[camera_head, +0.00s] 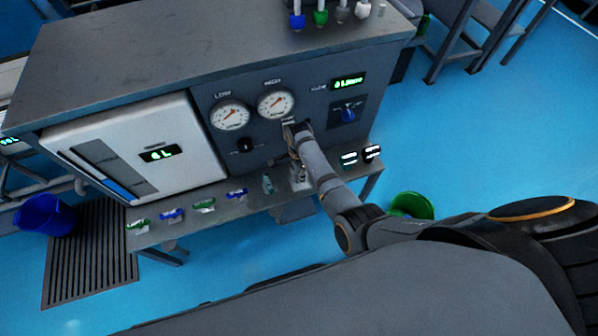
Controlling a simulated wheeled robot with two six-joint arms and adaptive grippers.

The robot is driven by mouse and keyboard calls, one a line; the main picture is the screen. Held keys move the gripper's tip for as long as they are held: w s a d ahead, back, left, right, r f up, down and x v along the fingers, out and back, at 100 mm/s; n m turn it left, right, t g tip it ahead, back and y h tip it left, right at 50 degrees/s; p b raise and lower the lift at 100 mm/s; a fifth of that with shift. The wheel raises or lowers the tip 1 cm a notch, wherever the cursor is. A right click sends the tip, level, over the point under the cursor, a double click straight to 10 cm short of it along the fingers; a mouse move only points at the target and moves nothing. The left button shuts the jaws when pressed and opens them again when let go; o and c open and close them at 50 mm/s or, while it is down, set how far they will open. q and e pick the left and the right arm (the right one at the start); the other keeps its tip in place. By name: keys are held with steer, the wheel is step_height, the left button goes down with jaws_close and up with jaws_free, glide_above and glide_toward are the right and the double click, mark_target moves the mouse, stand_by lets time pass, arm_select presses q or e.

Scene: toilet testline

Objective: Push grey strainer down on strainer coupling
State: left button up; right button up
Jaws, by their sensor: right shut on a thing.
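My right arm reaches in from the right and bends at the front panel. My right gripper (299,178) is low in front of the panel, just above the shelf, partly behind my forearm. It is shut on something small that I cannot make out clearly. A small grey-green fitting (267,185) stands on the shelf just left of the gripper, apart from it. I cannot tell the grey strainer or the strainer coupling for certain; the spot under the gripper is mostly hidden by my arm. My left gripper is not in view.
Two gauges (275,104) and a white box (140,150) are on the panel. A green bucket (412,204) and a blue bucket (45,215) stand on the floor.

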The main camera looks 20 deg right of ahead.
steer(key=shift+f+b, duration=0.5)
steer(key=shift+f, duration=0.4)
steer(key=o, duration=1.3)
step_height(320, 180, up, 12)
steer(key=shift+r, duration=0.1)
